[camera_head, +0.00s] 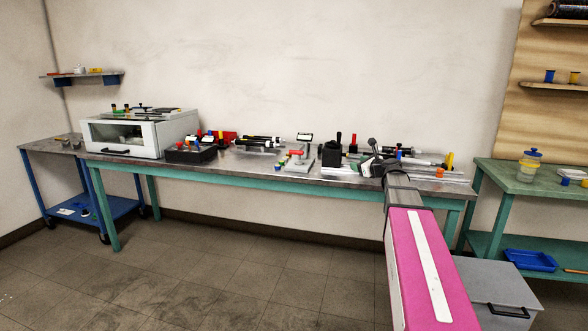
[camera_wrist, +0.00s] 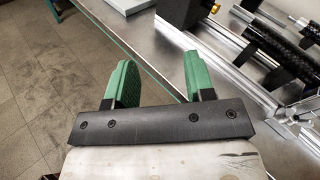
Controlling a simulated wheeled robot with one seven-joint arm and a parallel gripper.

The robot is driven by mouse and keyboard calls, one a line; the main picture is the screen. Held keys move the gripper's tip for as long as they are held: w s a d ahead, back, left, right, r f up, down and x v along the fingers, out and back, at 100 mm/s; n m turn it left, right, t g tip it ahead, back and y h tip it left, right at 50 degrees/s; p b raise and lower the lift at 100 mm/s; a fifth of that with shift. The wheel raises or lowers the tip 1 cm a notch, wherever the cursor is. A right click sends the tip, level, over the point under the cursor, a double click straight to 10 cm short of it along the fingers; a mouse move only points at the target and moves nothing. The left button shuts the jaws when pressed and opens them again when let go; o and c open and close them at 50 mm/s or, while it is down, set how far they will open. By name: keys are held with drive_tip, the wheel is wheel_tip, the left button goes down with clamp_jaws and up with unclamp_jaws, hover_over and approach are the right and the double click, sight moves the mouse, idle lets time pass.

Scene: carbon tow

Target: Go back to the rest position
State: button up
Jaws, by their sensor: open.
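My gripper (camera_wrist: 155,82) shows in the wrist view with two green fingers set well apart. It is open, and nothing sits between the fingers. It hangs over the near edge of the long metal-topped workbench (camera_wrist: 150,50), with bare metal and floor beneath. In the head view my arm reaches forward to the right part of the same bench (camera_head: 240,168). My gripper's fingers are hard to make out there among the equipment.
A rig with black cylinders (camera_wrist: 285,45) stands close to the right of my gripper. A white boxy machine (camera_head: 140,132) is at the bench's left. The floor (camera_head: 190,265) in front is clear.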

drive_tip(key=s+a+f+n+g+h, duration=0.1)
drive_tip(key=s+a+f+n+g, duration=0.35)
drive_tip(key=s+f+n, duration=0.5)
drive_tip(key=s+a+f+n+g+h, duration=0.1)
drive_tip(key=s+a+f+n+g, duration=0.5)
drive_tip(key=f, duration=0.7)
drive_tip(key=s+d+f+n+g+h, duration=0.1)
drive_tip(key=s+f+n+h, duration=0.2)
drive_tip(key=s, duration=0.6)
drive_tip(key=s+d+f+n+g+h, duration=0.1)
drive_tip(key=s+f+n+g+h, duration=0.1)
drive_tip(key=s+f+n, duration=0.6)
drive_tip(key=shift+s+d+f+h, duration=0.15)
drive_tip(key=shift+s+f+h, duration=0.3)
drive_tip(key=shift+f+h, duration=0.1)
drive_tip(key=shift+o, duration=0.3)
drive_tip(key=shift+g, duration=0.25)
